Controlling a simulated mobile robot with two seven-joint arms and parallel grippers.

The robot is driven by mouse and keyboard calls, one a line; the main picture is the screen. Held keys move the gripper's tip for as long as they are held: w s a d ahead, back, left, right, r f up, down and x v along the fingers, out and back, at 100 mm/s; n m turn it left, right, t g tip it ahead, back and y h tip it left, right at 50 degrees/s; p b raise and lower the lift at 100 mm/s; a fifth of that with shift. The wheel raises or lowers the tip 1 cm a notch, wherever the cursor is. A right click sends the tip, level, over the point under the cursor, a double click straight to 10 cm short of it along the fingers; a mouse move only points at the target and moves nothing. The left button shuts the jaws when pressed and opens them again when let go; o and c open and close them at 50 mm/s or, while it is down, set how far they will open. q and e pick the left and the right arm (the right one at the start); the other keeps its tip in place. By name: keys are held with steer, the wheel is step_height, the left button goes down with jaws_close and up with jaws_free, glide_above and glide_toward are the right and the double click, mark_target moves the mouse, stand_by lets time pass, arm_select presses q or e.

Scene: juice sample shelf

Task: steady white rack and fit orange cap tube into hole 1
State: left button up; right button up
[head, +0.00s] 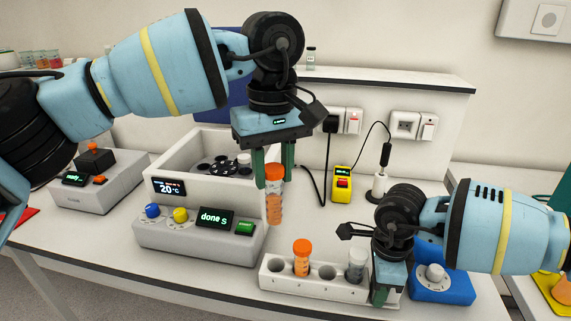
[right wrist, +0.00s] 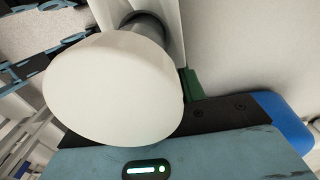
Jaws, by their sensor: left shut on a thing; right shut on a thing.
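My left gripper (head: 273,168) is shut on an orange cap tube (head: 274,207). It holds the tube upright, cap up, in the air above and behind the left end of the white rack (head: 312,288). The rack's leftmost hole (head: 275,265) looks empty. Another orange cap tube (head: 302,258) stands in the second hole from the left. The third hole (head: 327,272) is empty. A pale-capped tube (head: 356,262) stands in the rightmost hole; its white cap (right wrist: 115,90) fills much of the right wrist view. My right gripper (head: 386,292) is shut on the rack's right end.
A yellow device (head: 343,184) and a blue knob box (head: 440,284) are behind and right. A grey box (head: 98,190) sits far left. The rack is near the table's front edge.

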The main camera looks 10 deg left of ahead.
mark_target(274, 189)
arm_select(q)
step_height(274, 189, down, 6)
steer(key=n, duration=0.4)
steer(key=shift+s, duration=0.1)
steer(key=shift+f, duration=0.2)
steer(key=shift+f, duration=2.15)
steer(key=shift+f, duration=2.55)
steer(key=o, duration=1.1)
steer(key=shift+c, duration=0.2)
step_height(274, 189, up, 12)
steer(key=shift+r, duration=0.1)
